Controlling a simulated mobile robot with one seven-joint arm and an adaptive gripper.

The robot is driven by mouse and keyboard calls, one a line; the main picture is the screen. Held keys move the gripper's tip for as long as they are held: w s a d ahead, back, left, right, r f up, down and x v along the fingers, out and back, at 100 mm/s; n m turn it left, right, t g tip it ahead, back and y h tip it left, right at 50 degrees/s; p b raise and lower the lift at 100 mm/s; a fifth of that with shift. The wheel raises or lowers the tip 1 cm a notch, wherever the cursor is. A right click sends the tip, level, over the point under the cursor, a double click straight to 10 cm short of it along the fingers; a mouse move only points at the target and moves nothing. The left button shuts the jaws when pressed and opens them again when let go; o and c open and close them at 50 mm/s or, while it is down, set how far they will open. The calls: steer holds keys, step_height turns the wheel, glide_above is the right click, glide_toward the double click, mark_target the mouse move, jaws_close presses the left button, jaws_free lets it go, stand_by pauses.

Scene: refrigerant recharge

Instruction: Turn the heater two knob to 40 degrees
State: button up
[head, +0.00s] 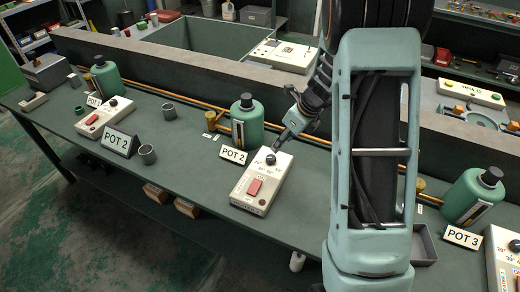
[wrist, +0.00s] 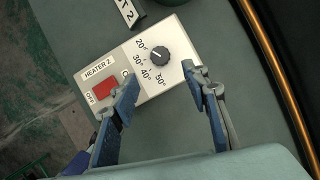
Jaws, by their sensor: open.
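The heater two box (head: 262,183) is white and stands on the green bench in the head view. The wrist view shows its label "HEATER 2" (wrist: 99,69), a red switch (wrist: 105,88) and a black knob (wrist: 160,55) with marks from 20° to 50°. The knob's pale pointer line faces roughly the 20° to 30° side; its exact setting is hard to tell. My gripper (wrist: 160,75) is open and empty, its blue fingers spread on either side of the knob's line, apart from it. In the head view my gripper (head: 283,140) is just above and beyond the knob (head: 270,158).
A green bottle (head: 247,122) and a "POT 2" sign (head: 233,154) stand behind the box. Another heater box (head: 104,117) is at the left, and a further one (head: 502,260) at the right edge. A copper pipe (head: 180,100) runs along the bench.

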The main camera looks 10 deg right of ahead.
mark_target(271, 157)
steer(key=x, duration=1)
steer(key=shift+w+a+f, duration=0.1)
steer(key=shift+f, duration=0.2)
steer(key=shift+c, duration=0.4)
steer(key=c, duration=1.1)
